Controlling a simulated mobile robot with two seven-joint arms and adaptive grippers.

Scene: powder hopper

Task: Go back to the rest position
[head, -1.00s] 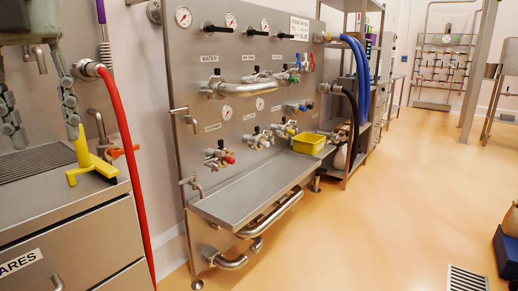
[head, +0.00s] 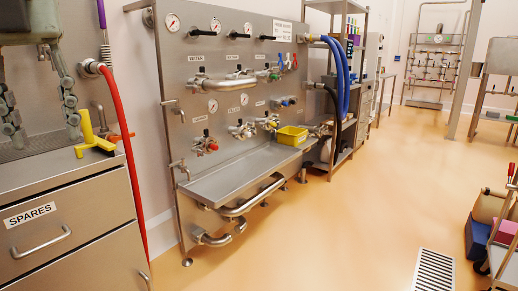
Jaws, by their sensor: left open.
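My left gripper (head: 45,137) hangs at the left edge of the head view, fingers pointing down. Its two grey jointed fingers are spread wide apart, with nothing between them. The height of the fingertips over the top is hard to tell. My right gripper is not in view.
A red hose (head: 133,175) hangs beside the cabinet. A steel valve panel (head: 225,110) with a trough (head: 235,175) and yellow bin (head: 292,136) stands in the middle. Shelves stand behind it. A cart (head: 506,235) is at the right edge. The orange floor (head: 350,220) between has a drain grate (head: 434,270).

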